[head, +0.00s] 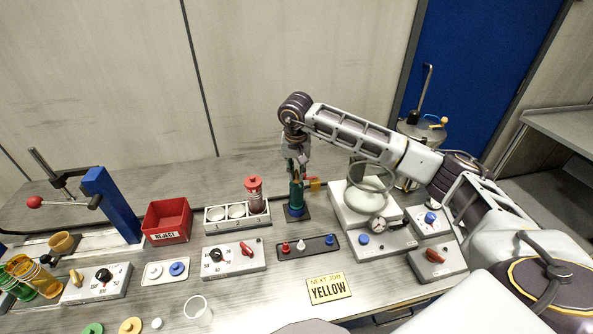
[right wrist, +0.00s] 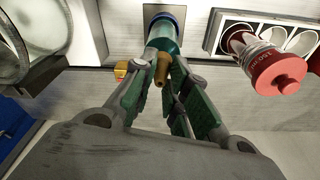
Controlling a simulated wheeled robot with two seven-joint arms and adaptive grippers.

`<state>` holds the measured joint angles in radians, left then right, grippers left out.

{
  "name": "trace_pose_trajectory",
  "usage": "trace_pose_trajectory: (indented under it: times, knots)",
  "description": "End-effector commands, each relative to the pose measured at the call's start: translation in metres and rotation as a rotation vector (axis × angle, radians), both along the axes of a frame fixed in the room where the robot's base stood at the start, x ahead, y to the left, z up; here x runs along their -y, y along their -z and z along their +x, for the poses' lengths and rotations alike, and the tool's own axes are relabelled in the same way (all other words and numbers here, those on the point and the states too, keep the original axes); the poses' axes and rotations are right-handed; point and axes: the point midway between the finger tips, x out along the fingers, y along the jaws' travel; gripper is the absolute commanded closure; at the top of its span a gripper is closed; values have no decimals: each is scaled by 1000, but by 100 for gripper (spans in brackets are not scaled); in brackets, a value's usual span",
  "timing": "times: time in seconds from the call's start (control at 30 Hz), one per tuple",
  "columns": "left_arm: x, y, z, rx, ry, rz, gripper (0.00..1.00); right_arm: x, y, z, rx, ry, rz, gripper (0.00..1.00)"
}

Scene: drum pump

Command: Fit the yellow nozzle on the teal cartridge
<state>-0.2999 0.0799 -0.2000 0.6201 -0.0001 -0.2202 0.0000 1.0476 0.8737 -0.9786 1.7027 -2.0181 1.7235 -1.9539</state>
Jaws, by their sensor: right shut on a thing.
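The teal cartridge (head: 296,198) stands upright on a dark square base near the middle of the bench. In the right wrist view the cartridge (right wrist: 163,36) shows beyond my fingertips, with a blue ring at its foot. My right gripper (head: 298,166) is above the cartridge, pointing down. In the wrist view its green-padded fingers (right wrist: 163,76) are shut on the tan-yellow nozzle (right wrist: 162,67). The nozzle overlaps the cartridge's top end; I cannot tell whether it is seated or just above. My left gripper is not in view.
A yellow-and-red fitting (head: 315,184) is close beside the cartridge on the right. A white rack (head: 227,224) holds a red-capped cylinder (head: 254,190) to the left. A card (head: 329,289) reads "NEXT JOB YELLOW". A red reject bin (head: 167,220) stands left.

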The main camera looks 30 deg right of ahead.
Motion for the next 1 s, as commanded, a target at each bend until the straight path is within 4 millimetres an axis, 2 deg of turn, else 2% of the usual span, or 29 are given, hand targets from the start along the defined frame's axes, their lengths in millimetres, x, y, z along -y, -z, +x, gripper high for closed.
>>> trace_pose_trajectory:
  times: [0.1,0.13,0.3,0.53,0.7,1.0]
  knots:
    - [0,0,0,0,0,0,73,0,0,0,0,0,0,91]
    - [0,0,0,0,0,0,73,0,0,0,0,0,0,82]
    - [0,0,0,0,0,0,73,0,0,0,0,0,0,60]
    - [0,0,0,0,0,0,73,0,0,0,0,0,0,59]
    - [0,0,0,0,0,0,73,0,0,0,0,0,0,38]
    - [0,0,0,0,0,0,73,0,0,0,0,0,0,38]
